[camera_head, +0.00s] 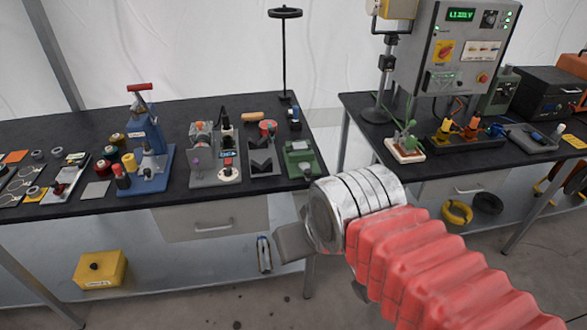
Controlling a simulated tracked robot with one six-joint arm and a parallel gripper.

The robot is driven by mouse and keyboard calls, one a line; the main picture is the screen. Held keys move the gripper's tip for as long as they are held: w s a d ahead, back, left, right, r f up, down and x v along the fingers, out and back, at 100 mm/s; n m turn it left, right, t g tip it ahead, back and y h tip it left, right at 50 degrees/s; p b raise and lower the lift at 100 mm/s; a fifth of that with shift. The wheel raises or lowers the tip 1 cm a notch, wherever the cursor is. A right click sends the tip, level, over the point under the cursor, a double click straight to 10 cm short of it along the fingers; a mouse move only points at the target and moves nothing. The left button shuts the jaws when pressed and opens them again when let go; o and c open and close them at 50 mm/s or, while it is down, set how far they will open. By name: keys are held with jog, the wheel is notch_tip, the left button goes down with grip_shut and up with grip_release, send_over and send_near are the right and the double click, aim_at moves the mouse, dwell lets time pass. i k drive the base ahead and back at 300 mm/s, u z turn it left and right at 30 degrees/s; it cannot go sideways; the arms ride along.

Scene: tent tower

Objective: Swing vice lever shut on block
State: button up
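My gripper (291,243) is in front of the left bench, its dark grey jaw part pointing left below the bench edge. The vice is not certain at this size. A small green fixture (303,160) at the bench's right end, up and right of the gripper, may be it. A grey fixture with a V-shaped notch (264,158) stands left of it. I cannot make out a lever or a block clearly on either. Nothing touches my gripper.
The left bench (105,208) also holds a blue press with a red handle (148,145) and a grey lever fixture (215,165). A thin pole stand (284,60) rises behind. The right bench (440,168) carries a control panel (465,50). A yellow box (100,268) sits on the lower shelf.

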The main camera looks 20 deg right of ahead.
aim_at(303, 167)
jog(key=u, duration=0.25)
jog(key=i, duration=1)
jog(key=z, duration=0.05)
